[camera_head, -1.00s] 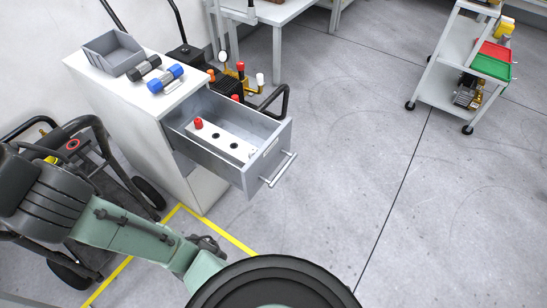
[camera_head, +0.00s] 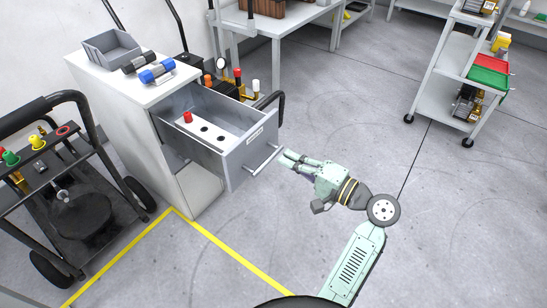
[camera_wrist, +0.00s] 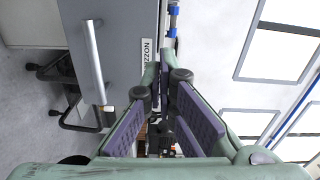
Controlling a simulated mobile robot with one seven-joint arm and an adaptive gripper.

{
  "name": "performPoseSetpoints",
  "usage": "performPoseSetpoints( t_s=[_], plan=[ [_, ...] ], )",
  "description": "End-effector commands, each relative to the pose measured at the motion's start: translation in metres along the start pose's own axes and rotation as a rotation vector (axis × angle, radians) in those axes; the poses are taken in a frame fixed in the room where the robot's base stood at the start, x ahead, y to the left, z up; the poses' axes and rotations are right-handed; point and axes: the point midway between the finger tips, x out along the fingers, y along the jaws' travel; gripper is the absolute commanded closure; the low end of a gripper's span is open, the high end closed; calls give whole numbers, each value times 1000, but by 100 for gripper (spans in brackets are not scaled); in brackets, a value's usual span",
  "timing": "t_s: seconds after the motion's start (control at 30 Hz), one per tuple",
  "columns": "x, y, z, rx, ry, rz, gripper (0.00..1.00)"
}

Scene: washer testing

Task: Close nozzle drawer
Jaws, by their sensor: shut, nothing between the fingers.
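The nozzle drawer (camera_head: 248,152) is pulled out of the white cabinet (camera_head: 181,187). Its grey front carries a bar handle (camera_head: 262,162) and a label. Inside, a white holder (camera_head: 205,124) has dark holes and one red-topped nozzle (camera_head: 187,117). My gripper (camera_head: 286,157) is shut and empty, just right of the drawer front near the handle's end. In the wrist view the fingertips (camera_wrist: 167,62) lie beside the label; I cannot tell whether they touch.
A grey bin (camera_head: 112,48) and blue and dark cylinders (camera_head: 157,71) sit on the cabinet top. A black-framed cart (camera_head: 75,190) stands at left. A shelf trolley (camera_head: 455,85) is upper right. The floor right of the drawer is clear.

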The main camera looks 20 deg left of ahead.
Motion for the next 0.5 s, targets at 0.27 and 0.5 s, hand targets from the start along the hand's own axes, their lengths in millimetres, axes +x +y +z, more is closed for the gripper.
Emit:
performPoseSetpoints(
  t_s=[0.27, 0.5],
  plan=[
    [-7, 12, 9, 60, -30, -9, 100],
    [42, 10, 10, 58, -31, -9, 100]
  ],
)
